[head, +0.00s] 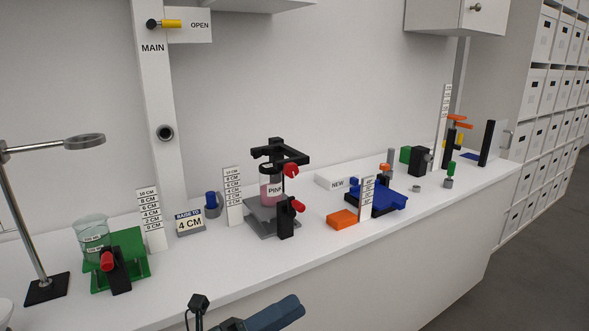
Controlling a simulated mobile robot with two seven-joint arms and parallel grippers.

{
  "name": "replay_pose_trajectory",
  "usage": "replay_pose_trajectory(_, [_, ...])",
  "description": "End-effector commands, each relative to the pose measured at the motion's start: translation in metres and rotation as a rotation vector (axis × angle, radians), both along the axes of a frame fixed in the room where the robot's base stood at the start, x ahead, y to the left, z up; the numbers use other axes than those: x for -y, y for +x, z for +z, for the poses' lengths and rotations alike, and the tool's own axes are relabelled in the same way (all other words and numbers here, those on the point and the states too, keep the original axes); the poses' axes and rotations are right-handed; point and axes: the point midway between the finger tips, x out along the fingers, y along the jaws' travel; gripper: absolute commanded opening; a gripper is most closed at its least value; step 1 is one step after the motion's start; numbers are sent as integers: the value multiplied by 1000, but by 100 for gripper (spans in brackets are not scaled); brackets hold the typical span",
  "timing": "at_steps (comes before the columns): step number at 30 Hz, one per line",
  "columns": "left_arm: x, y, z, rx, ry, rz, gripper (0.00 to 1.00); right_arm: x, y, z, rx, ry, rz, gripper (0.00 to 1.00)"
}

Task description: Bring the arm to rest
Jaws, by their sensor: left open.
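My left gripper (262,315) shows only in part at the bottom edge of the head view, in front of the white counter (215,275). It is open, with nothing seen in it. It is apart from everything on the counter. Most of my left arm is cut off by the frame. My right gripper is not in view. A jar of pink pigment marked PINK (271,190) stands on a grey stand (262,222) under a black frame (285,155).
A glass beaker (92,235) stands on a green stand (132,262) at left, near a ring stand (45,282). A "raise to 4 cm" sign (189,222), an orange block (342,219) and a blue stand (385,203) line the counter. The front counter strip is clear.

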Motion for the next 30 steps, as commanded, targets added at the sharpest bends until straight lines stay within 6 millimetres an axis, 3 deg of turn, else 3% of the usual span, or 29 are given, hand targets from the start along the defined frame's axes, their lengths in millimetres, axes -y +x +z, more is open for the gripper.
replay_pose_trajectory(1, [-12, 4, -14, -215, -126, 61, 86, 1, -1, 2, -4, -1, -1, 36])
replay_pose_trajectory(5, [-51, 11, -69, -754, -446, 221, 86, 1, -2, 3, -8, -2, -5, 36])
replay_pose_trajectory(7, [-73, 3, -112, -1040, -622, 314, 86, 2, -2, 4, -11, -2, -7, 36])
replay_pose_trajectory(9, [-92, -16, -156, -1308, -794, 409, 86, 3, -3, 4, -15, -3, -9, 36])
replay_pose_trajectory(12, [-111, -51, -208, -1602, -996, 527, 86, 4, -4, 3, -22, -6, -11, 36])
replay_pose_trajectory(15, [-121, -85, -243, -1804, -1145, 619, 86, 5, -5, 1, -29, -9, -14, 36])
replay_pose_trajectory(18, [-126, -108, -263, -1921, -1239, 679, 86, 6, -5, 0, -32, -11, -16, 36])
replay_pose_trajectory(21, [-128, -119, -271, -1975, -1280, 706, 86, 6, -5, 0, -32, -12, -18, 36])
replay_pose_trajectory(27, [-128, -121, -273, -1984, -1287, 711, 86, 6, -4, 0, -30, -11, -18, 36])
replay_pose_trajectory(30, [-128, -121, -273, -1983, -1286, 710, 78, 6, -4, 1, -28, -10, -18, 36])
